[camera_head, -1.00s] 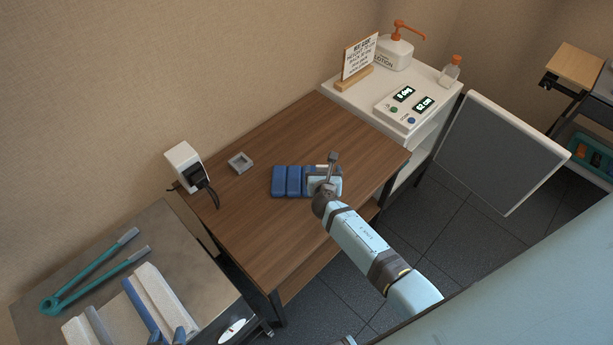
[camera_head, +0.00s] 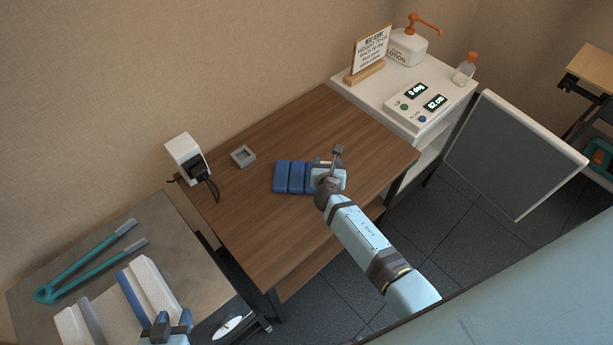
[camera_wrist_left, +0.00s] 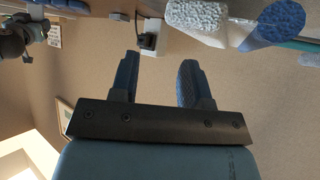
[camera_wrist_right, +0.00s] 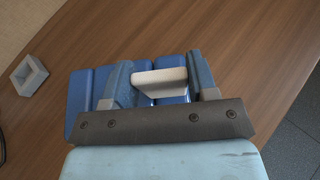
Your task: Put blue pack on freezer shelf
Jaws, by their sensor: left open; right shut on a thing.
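The blue pack (camera_head: 289,177), made of padded segments, lies on the wooden table (camera_head: 240,215). My right gripper (camera_head: 327,167) is at its right end. In the right wrist view the right gripper (camera_wrist_right: 162,80) is shut on the pack's pale handle (camera_wrist_right: 160,83), with the blue pack (camera_wrist_right: 84,95) lying under and behind the fingers. The fingers and wrist hide part of the pack. My left gripper (camera_head: 164,328) is low at the left, near the metal side table; in the left wrist view it (camera_wrist_left: 157,78) is open and empty. I cannot identify a freezer shelf.
A small grey square holder (camera_head: 243,156) and a white socket box (camera_head: 187,157) are near the wall. A white cabinet (camera_head: 433,136) with a control box stands right, beside a grey panel (camera_head: 515,155). Teal tongs (camera_head: 90,262) and white-blue blocks (camera_head: 150,285) lie on the metal table.

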